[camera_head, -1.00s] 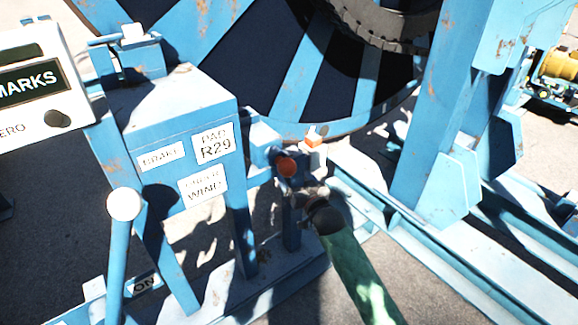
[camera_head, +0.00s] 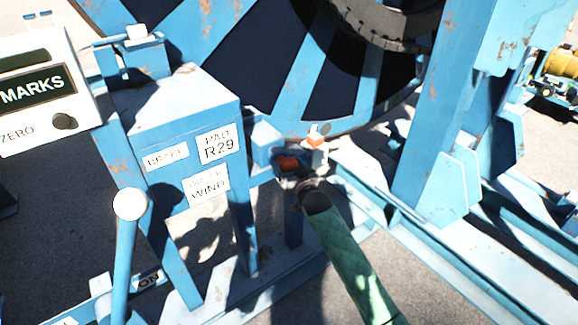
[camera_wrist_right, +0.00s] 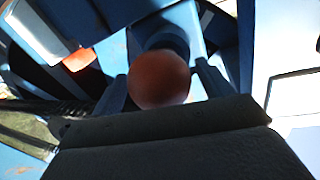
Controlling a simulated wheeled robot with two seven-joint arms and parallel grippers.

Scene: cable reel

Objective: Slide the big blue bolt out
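A round red-orange knob (camera_head: 289,163) sits at the near end of blue hardware beside the stand's right leg. In the right wrist view the knob (camera_wrist_right: 159,80) is large and central, with a dark blue round shaft (camera_wrist_right: 163,40) behind it, apparently the bolt. My right gripper (camera_head: 298,180) is at the knob, its green-sleeved arm coming from below. In the wrist view its two dark fingers (camera_wrist_right: 162,85) stand apart, one on each side of the knob, with little or no visible gap. Firm contact is not clear. My left gripper is not in view.
A smaller orange block (camera_head: 315,141) is just right of the knob. The blue stand (camera_head: 180,115) with labels is to the left, with a white-knobbed lever (camera_head: 129,204). The large blue reel (camera_head: 300,75) rises behind. A blue upright (camera_head: 430,120) and floor rails are to the right.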

